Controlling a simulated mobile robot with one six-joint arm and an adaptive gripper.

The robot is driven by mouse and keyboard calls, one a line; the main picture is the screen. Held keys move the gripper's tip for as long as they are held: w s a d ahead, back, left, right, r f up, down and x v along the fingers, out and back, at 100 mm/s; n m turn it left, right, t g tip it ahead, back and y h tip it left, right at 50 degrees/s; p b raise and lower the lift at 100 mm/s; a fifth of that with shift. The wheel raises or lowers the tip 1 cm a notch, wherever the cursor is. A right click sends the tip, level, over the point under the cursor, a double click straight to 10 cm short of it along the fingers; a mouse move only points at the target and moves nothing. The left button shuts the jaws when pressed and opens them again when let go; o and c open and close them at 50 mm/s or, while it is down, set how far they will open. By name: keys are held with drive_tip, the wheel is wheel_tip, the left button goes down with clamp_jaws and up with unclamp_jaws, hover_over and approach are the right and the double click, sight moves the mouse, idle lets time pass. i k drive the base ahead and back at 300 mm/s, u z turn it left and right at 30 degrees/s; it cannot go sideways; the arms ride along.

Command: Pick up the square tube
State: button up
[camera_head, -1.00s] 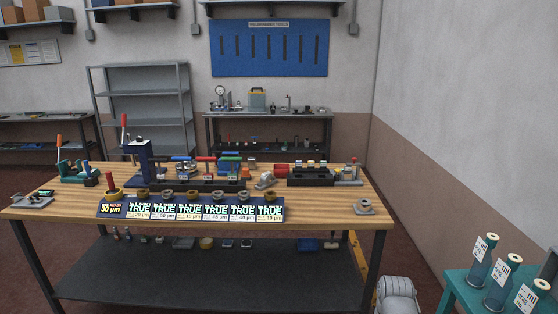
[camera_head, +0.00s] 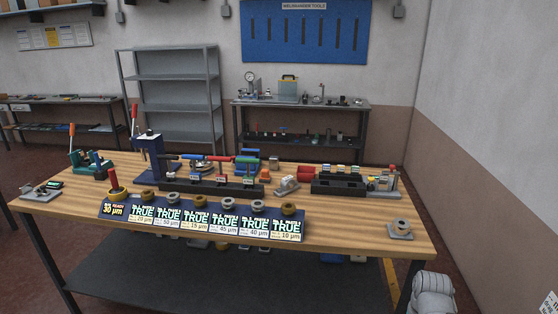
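I cannot pick out a square tube for certain among the small items on the wooden workbench (camera_head: 345,228). A row of dark blocks and trays runs along the middle of the bench. It includes a long dark rail (camera_head: 210,187) with red, green and blue handled pieces above it, and a black tray (camera_head: 338,184) with small coloured parts. A grey square plate with a round collar (camera_head: 400,230) sits alone near the right front corner.
A blue label board (camera_head: 120,209) with several rings behind it lies along the bench's front. A blue press (camera_head: 150,157) stands at the back left. Bare wood lies between board and plate.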

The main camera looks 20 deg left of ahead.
sight(273, 159)
drive_tip(key=u, duration=0.35)
drive_tip(key=i, duration=0.85)
drive_tip(key=u, duration=0.6)
